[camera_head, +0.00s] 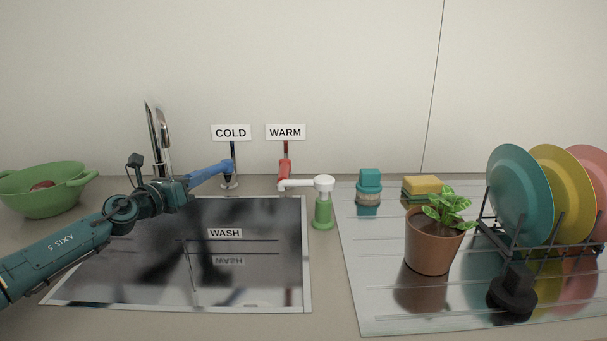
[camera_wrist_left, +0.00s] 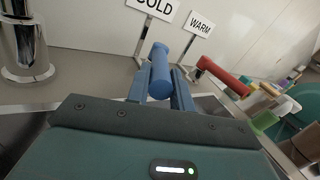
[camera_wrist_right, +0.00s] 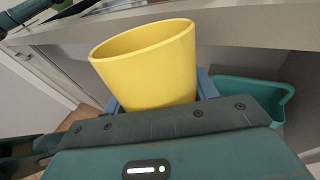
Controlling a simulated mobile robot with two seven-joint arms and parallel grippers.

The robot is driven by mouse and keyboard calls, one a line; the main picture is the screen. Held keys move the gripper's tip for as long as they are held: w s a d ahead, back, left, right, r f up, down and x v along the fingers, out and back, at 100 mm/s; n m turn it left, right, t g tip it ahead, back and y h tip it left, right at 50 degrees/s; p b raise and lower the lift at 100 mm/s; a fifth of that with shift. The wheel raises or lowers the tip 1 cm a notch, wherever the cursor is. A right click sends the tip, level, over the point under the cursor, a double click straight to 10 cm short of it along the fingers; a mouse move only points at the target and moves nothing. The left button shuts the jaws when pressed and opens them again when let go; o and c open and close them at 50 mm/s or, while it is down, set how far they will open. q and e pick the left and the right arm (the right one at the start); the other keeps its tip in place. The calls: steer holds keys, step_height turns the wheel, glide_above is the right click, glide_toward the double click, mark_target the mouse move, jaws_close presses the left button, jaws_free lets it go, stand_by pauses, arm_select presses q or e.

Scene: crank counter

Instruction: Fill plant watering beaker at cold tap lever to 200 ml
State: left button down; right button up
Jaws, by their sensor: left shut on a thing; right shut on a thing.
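The blue cold tap lever (camera_head: 222,167) stands under the COLD sign (camera_head: 231,132) behind the sink. My left gripper (camera_head: 200,174) is shut on this lever; the left wrist view shows the blue lever (camera_wrist_left: 160,72) between its two fingers. The chrome tap (camera_head: 157,135) rises at the sink's back left. In the right wrist view, my right gripper (camera_wrist_right: 160,103) is shut on a yellow beaker (camera_wrist_right: 150,70), near the counter's front edge. The beaker's bottom and any water level or marks are hidden. The right gripper and beaker are outside the head view.
The sink (camera_head: 300,250) fills the left front. The red warm lever (camera_head: 284,170) and a green soap bottle (camera_head: 323,212) are right of the cold lever. A potted plant (camera_head: 435,245) and plate rack (camera_head: 540,250) stand right. A teal bin (camera_wrist_right: 250,95) is below the counter.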

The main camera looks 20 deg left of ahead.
arm_select(q)
steer(key=shift+r, duration=0.1)
steer(key=c, duration=1.2)
jaws_free()
steer(key=shift+c, duration=0.2)
